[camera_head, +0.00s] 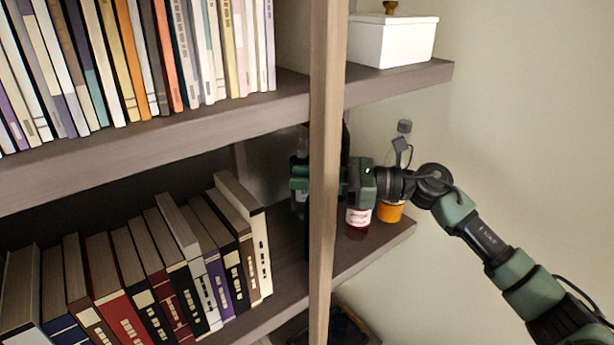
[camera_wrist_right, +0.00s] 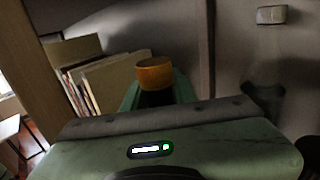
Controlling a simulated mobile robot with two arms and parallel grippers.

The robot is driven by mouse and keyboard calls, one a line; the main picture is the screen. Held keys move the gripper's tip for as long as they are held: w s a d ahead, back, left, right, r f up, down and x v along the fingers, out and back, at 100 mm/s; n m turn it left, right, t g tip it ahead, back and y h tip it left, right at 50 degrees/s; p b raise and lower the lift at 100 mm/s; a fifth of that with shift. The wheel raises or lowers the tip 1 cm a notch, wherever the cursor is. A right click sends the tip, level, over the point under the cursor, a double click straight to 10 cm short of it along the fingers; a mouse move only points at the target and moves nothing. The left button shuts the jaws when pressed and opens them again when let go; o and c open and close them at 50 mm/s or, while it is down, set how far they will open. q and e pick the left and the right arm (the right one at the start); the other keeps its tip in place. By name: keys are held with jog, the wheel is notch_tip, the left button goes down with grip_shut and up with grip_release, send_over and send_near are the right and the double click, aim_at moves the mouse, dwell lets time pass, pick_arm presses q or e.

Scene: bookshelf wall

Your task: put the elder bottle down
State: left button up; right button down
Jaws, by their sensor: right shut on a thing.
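My right gripper (camera_head: 301,184) reaches in from the right over the middle shelf, partly hidden behind the wooden post. In the right wrist view its green fingers (camera_wrist_right: 157,92) are shut around a bottle with a round orange-brown top (camera_wrist_right: 154,73), which I take for the elder bottle. Its label does not show, and in the head view the post and gripper hide most of it. I cannot tell whether its base touches the shelf. My left gripper is not in view.
The wooden post (camera_head: 326,200) stands in front of the gripper. On the middle shelf (camera_head: 375,240), a red-labelled bottle (camera_head: 358,217) and an orange-filled bottle (camera_head: 390,212) stand right of it. Books (camera_head: 150,265) lean at left. A white box (camera_head: 392,40) sits on the shelf above.

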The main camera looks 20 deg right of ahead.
jog(key=c, duration=1.1)
grip_release()
jog(key=shift+a, duration=0.1)
jog(key=b+v, duration=0.6)
jog(key=v, duration=0.6)
jog(key=shift+r, duration=0.1)
